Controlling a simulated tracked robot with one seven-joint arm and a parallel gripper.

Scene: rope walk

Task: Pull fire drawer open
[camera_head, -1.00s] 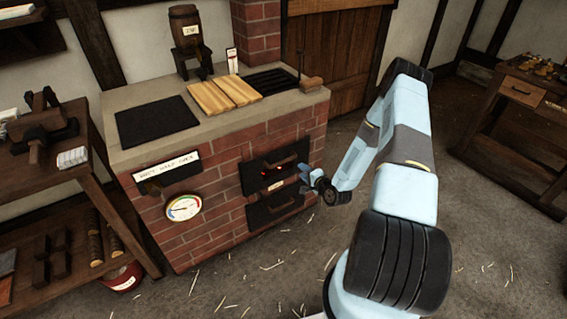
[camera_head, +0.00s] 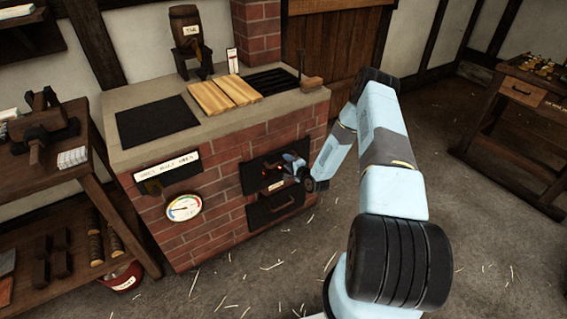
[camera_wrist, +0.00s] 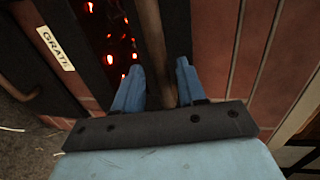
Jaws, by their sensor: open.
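The fire drawer (camera_head: 252,178) is a dark front with red glowing embers, set in the brick stove's near face. Its bar handle (camera_wrist: 152,30) shows in the wrist view. My gripper (camera_head: 293,162) is at that front and hides part of it. In the wrist view my gripper (camera_wrist: 158,75) is open, with one blue finger on each side of the bar handle. The embers (camera_wrist: 110,45) glow beside the left finger. Whether a finger touches the bar, I cannot tell.
A lower dark drawer (camera_head: 275,208) with its own handle is below, and a GRATE label (camera_wrist: 55,47) sits between. A dial gauge (camera_head: 184,207) is to the left. A workbench (camera_head: 75,175) stands at far left. The floor (camera_head: 260,285) before the stove is clear apart from straw.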

